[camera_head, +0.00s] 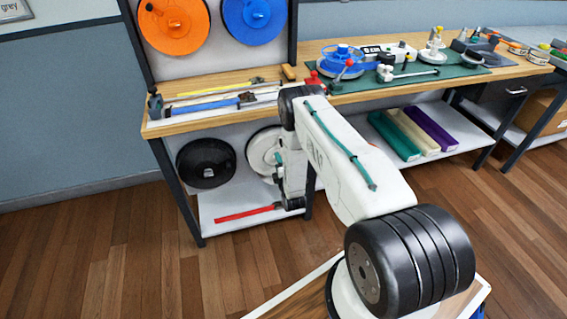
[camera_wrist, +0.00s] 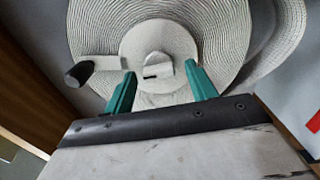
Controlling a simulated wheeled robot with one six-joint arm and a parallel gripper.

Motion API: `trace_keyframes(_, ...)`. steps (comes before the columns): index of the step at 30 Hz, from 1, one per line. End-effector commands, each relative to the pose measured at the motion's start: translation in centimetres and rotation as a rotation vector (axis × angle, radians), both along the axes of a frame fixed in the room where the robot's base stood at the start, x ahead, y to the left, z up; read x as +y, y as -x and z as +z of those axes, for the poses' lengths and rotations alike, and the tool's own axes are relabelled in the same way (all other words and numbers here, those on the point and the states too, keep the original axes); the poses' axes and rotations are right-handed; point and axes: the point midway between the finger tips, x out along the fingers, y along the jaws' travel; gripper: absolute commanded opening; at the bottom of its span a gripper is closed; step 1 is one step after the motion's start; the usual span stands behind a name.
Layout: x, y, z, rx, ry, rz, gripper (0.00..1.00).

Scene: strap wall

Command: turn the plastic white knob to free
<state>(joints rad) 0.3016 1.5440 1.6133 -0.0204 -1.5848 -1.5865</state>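The white knob (camera_wrist: 158,70) sits at the middle of a white reel's hub in the wrist view, with a dark slot-like mark on its face. The white reel (camera_head: 258,150) also shows in the head view, low on the strap wall and partly hidden by my arm. In the wrist view its strap is wound in rings (camera_wrist: 228,30). My gripper (camera_wrist: 161,76) is open, with one teal finger on each side of the knob. Gaps show between the fingers and the knob, and I see no contact. In the head view my arm hides most of the gripper.
A crank arm with a dark grip (camera_wrist: 78,74) sticks out left of the hub, near my left finger. A black reel (camera_head: 206,163) hangs left of the white one. A wooden shelf (camera_head: 190,125) is above, and a red bar (camera_head: 248,213) lies on the shelf below.

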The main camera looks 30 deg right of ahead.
Motion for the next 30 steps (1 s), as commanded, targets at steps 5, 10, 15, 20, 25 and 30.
trace_keyframes(5,0.3,1.1,0.0,0.001,0.000,0.000,0.56)
trace_keyframes(10,1.0,4.0,-0.1,0.003,-0.001,-0.001,0.56)
trace_keyframes(15,1.8,6.6,-0.1,0.002,-0.001,0.000,0.56)
trace_keyframes(20,2.2,7.7,0.0,0.001,0.000,0.000,0.56)
trace_keyframes(25,2.2,7.9,0.0,0.001,0.000,0.000,0.56)
trace_keyframes(30,2.2,7.9,0.0,0.000,0.000,0.000,0.56)
